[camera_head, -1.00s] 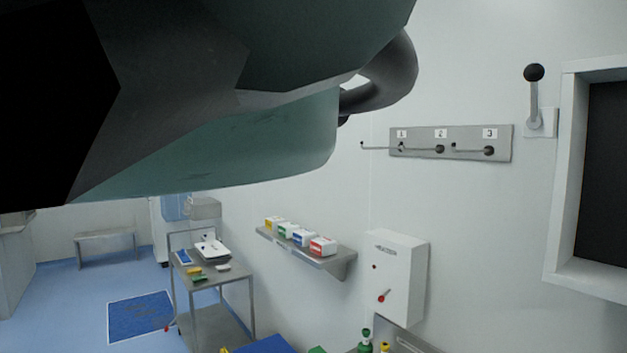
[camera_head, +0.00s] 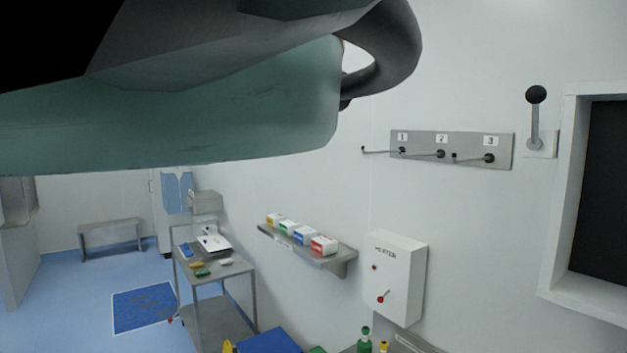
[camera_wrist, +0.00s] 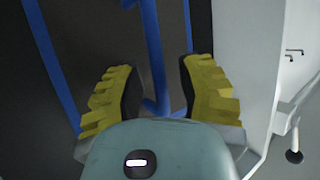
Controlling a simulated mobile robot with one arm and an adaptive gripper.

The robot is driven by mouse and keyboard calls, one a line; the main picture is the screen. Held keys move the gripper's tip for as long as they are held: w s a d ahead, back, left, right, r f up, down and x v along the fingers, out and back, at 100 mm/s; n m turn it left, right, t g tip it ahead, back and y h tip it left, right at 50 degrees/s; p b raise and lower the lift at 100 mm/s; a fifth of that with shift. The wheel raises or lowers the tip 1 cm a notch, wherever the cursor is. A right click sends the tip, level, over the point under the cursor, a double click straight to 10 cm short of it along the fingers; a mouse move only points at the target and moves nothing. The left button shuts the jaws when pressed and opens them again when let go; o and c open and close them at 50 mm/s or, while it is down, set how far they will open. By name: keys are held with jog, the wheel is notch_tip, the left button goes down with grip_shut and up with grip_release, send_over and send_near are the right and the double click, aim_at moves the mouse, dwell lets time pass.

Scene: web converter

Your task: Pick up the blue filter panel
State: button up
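In the wrist view, a blue frame with dark grey faces, which looks like the blue filter panel (camera_wrist: 151,45), fills much of the left and middle. A blue bar of it runs down between the yellow fingers of my gripper (camera_wrist: 158,88). The fingers are wide apart, with visible gaps on both sides of the bar. The bar's lower end is hidden behind the gripper body. In the head view, my arm covers the upper left, and neither my gripper nor the panel can be made out there.
A white wall to the right carries a hook rail (camera_head: 425,147), a lever (camera_head: 535,115), a heater box (camera_head: 398,275) and a shelf (camera_head: 335,262) with small boxes. A metal cart (camera_head: 215,290) stands beyond. Blue floor (camera_head: 80,295) is open at left. A blue object (camera_head: 270,343) shows at the bottom edge.

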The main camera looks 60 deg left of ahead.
grip_shut()
jog(key=shift+r+b, duration=0.15)
jog(key=shift+b, duration=0.35)
